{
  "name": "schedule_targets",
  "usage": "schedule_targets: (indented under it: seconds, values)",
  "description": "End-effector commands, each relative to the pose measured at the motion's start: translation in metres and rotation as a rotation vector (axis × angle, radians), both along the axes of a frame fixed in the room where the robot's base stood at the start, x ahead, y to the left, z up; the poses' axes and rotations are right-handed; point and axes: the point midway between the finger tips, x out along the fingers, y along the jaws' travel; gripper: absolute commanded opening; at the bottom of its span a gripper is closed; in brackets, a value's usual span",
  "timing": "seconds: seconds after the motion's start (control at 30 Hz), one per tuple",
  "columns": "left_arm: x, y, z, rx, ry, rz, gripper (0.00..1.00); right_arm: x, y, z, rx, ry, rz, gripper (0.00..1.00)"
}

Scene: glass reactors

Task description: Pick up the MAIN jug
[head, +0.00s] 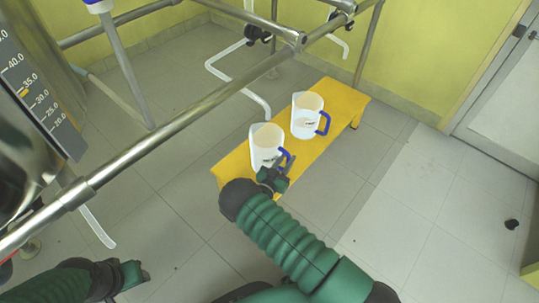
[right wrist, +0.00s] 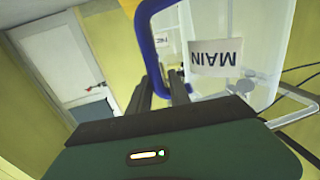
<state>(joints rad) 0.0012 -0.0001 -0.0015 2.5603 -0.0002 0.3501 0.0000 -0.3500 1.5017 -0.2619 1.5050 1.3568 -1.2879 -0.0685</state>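The jug labelled MAIN (right wrist: 238,58) fills the upper right of the right wrist view, its label upside down. It is white and translucent, with a blue handle (right wrist: 147,40). In the head view the jug (head: 264,146) stands upright at the near end of a yellow bench. My right gripper (head: 272,178) is at its handle side. In the wrist view the two dark fingers (right wrist: 160,92) are apart, with the handle's lower part between them; firm contact is not visible. My left gripper (head: 133,276) is at the lower left, away from the jugs; its finger opening is unclear.
A second white jug with a blue handle (head: 305,118) stands farther along the yellow bench (head: 343,98). A metal rail (head: 160,138) crosses above the floor to the left. A glass vessel with a scale (head: 38,85) is at far left. The right floor is mostly clear.

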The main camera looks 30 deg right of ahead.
Motion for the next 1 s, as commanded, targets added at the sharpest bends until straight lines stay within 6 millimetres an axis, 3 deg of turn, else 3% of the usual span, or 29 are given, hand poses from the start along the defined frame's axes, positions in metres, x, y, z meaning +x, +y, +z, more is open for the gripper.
schedule_targets:
  seconds: [0.03,0.13,1.0]
  values:
    - [0.0,-0.0004,-0.0001,0.0,0.0,-0.001,0.43,-0.0005,-0.0029,-0.0014,0.002,0.0,-0.003,0.13]
    - [0.0,-0.0008,-0.0001,-0.001,0.0,-0.002,0.43,-0.0006,-0.0051,-0.0031,0.008,0.0,-0.003,0.0]
    - [0.0002,-0.0009,0.0002,0.0,0.0,-0.003,0.43,-0.0002,-0.0028,-0.0004,0.001,-0.002,-0.003,0.0]
